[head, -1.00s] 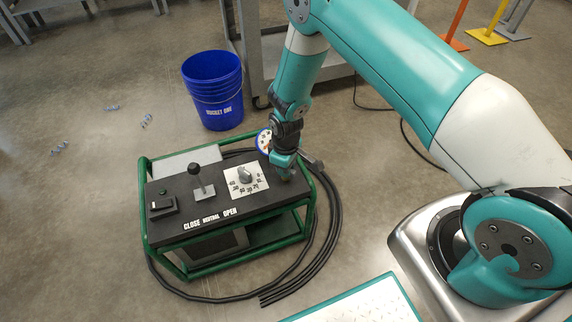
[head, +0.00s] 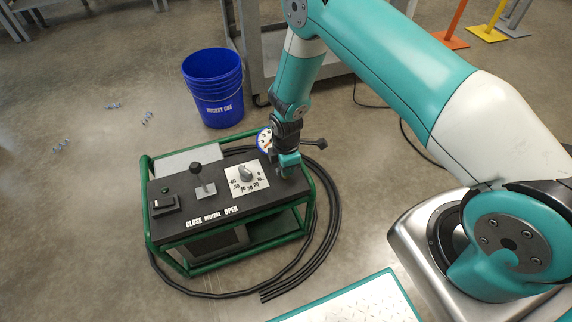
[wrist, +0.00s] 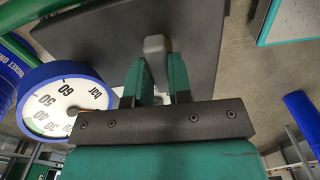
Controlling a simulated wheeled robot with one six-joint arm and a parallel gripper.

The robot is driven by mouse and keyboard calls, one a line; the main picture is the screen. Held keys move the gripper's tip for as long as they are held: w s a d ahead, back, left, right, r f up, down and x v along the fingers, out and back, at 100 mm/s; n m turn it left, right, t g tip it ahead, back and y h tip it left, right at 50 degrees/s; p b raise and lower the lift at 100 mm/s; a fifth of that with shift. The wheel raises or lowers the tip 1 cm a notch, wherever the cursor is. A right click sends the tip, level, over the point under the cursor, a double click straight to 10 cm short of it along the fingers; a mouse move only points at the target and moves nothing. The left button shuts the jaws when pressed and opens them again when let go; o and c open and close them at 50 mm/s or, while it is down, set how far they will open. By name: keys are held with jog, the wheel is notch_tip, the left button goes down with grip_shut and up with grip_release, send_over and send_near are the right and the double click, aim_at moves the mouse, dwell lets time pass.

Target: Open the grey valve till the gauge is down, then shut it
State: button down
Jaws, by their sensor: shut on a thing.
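The grey valve (wrist: 155,44) shows in the wrist view between the tips of my gripper (wrist: 160,68), at the edge of the cart's dark top. My gripper is shut on it. In the head view my gripper (head: 287,168) points down at the right end of the cart and hides the valve. The gauge (wrist: 70,104) has a blue rim and a white face marked in bar, beside my fingers. In the head view the gauge (head: 264,140) is partly hidden behind my wrist.
The green-framed cart (head: 149,228) carries a black lever (head: 199,178) marked close, neutral and open, a grey dial knob (head: 245,174) and a small switch box (head: 165,205). Black hoses (head: 330,215) curve on the floor around it. A blue bucket (head: 214,85) stands behind.

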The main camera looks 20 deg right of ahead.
jog(key=shift+n, duration=0.4)
jog(key=c, duration=1)
grip_release()
jog(key=shift+c, duration=0.2)
notch_tip(320, 180, up, 17)
jog(key=p, duration=0.3)
jog(key=shift+r, duration=0.2)
